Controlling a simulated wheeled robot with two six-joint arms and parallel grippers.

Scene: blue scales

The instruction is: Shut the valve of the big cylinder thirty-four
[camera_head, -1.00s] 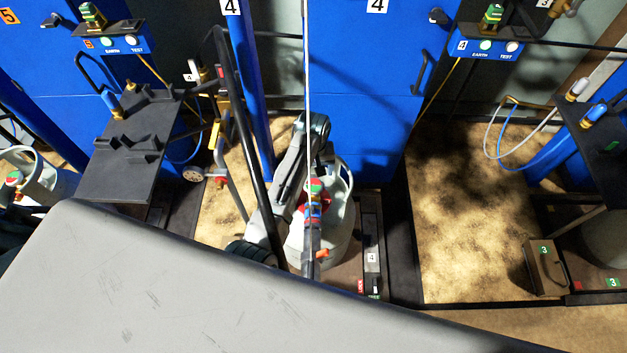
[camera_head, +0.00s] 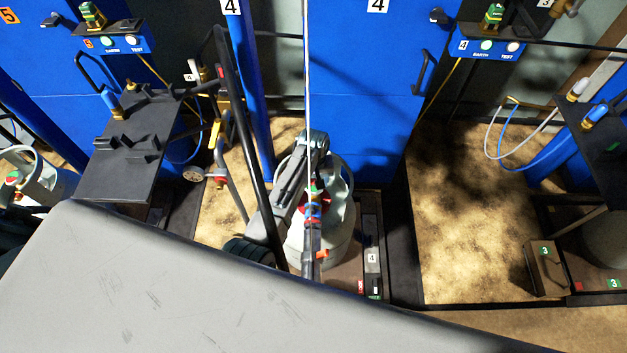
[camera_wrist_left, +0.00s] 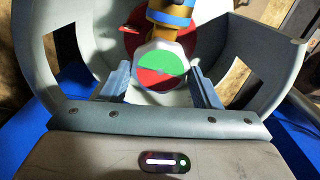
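A pale grey-green cylinder (camera_head: 340,225) with a collar around its top stands at the middle of the head view; I cannot read a number on it. Its valve top is a green and red disc (camera_wrist_left: 163,70) on a pale knob, with a red wheel and an orange and blue fitting behind it in the left wrist view. The collar (camera_wrist_left: 45,55) curves around it. My left gripper (camera_wrist_left: 160,74) is open, one finger on each side of the knob; I cannot tell whether they touch it. In the head view my arm partly covers the valve (camera_head: 314,188). My right gripper is not in view.
A thin upright pole (camera_head: 306,80) and a slanted black bar (camera_head: 245,140) stand close to my left arm. A black shelf (camera_head: 130,165) is at the left. Blue cabinets (camera_head: 350,90) stand behind. Bare floor (camera_head: 455,220) lies to the right.

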